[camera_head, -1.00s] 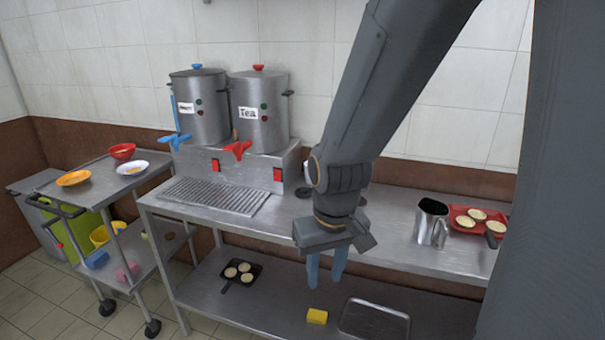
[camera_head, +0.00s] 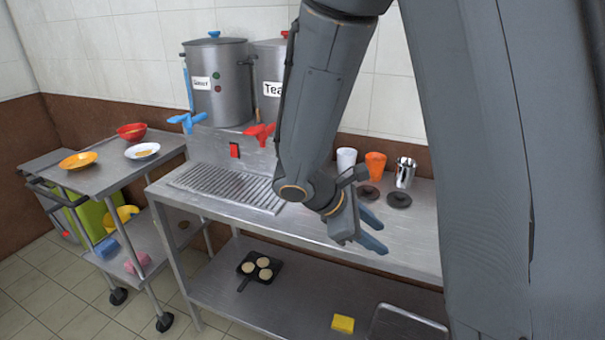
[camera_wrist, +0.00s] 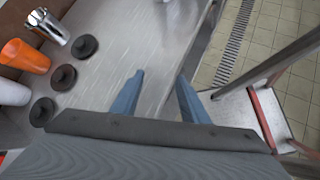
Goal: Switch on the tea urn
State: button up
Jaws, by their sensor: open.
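The tea urn (camera_head: 268,75) is a steel pot with a partly covered "Tea" label, at the back of the counter, its right side hidden by my arm. Its red tap (camera_head: 259,133) sticks out below it. A red switch (camera_head: 235,150) shows on the steel base left of and below that tap; the base's right part is hidden behind my arm. My gripper (camera_head: 377,231) is open and empty over the counter's front edge, to the right of the urn. In the wrist view its blue fingers (camera_wrist: 157,95) are apart with nothing between them.
A second urn (camera_head: 218,85) with a blue tap stands to the left. A white cup (camera_head: 346,160), an orange cup (camera_head: 375,166), a metal cup (camera_head: 405,172) and dark lids (camera_head: 398,199) stand right of my arm. A trolley (camera_head: 105,178) with bowls is at left.

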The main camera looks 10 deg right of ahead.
jog(key=w+n+t+h, duration=0.1)
jog(key=w+n, duration=0.1)
jog(key=w, duration=0.1)
jog(key=w+n+t+h+b, duration=0.1)
jog(key=w, duration=0.2)
jog(key=w+n+t+h, duration=0.1)
jog(key=w+n+t, duration=0.1)
jog(key=w, duration=0.1)
jog(key=shift+w+a+r+n+b, duration=0.1)
jog(key=shift+w+a+n+b, duration=0.15)
jog(key=shift+a+n+b, duration=0.1)
jog(key=w+n+t, duration=0.1)
jog(key=w+a+t, duration=0.1)
jog(key=w, duration=0.1)
jog(key=w+a+n+b, duration=0.1)
jog(key=shift+w+a+r+n+t+h, duration=0.1)
jog(key=shift+w+r+n+t+h, duration=0.15)
jog(key=shift+w+n+t+h, duration=0.15)
jog(key=w+a+r+n+t+y+b, duration=0.1)
jog(key=w+a+n+t+y+b, duration=0.1)
jog(key=w+a+n+t, duration=0.7)
jog(key=w+d+m+g+p, duration=0.1)
jog(key=w+d+m+p, duration=0.1)
jog(key=w, duration=0.5)
jog(key=shift+d+r, duration=0.2)
jog(key=shift+d, duration=0.25)
